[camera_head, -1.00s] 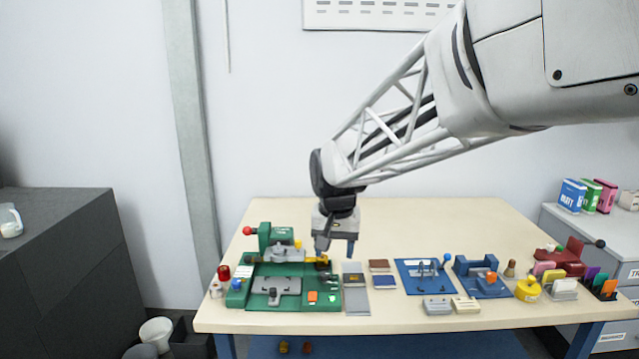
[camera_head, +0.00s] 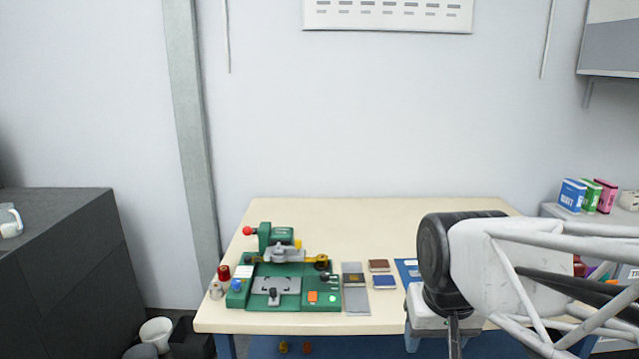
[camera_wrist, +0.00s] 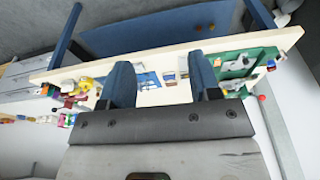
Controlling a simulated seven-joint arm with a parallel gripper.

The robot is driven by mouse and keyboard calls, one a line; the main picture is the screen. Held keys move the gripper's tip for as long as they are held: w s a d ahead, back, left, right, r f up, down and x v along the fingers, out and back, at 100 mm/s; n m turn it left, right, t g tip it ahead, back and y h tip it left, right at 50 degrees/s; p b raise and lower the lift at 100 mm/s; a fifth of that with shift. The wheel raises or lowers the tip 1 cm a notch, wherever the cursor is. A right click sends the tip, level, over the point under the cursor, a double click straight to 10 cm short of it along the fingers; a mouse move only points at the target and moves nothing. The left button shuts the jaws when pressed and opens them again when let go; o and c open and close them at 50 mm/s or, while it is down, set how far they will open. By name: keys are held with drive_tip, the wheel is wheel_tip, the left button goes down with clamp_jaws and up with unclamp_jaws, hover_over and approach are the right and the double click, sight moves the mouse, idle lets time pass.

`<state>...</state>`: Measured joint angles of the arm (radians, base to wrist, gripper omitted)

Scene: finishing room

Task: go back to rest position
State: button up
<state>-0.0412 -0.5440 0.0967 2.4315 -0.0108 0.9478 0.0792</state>
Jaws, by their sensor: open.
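My gripper (camera_wrist: 164,84) shows in the wrist view with two blue fingers spread apart and nothing between them. In the head view my arm reaches in from the right, in front of the table's right half; the fingertips are cut off at the bottom edge. The cream-topped table (camera_head: 350,215) lies beyond the gripper. My arm hides most of the table's right side and the things on it.
A green machine (camera_head: 285,290) stands at the table's left, with grey strips (camera_head: 355,300) and small brown (camera_head: 379,265) and blue (camera_head: 384,282) blocks beside it. Boxes (camera_head: 590,195) stand at the right. A dark cabinet (camera_head: 60,270) is at the left. The table's back middle is clear.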

drive_tip(key=s+d+f, duration=0.1)
drive_tip(key=s+f, duration=0.1)
drive_tip(key=s, duration=0.3)
drive_tip(key=shift+s+d, duration=0.3)
drive_tip(key=shift+d, duration=0.05)
idle(0.9)
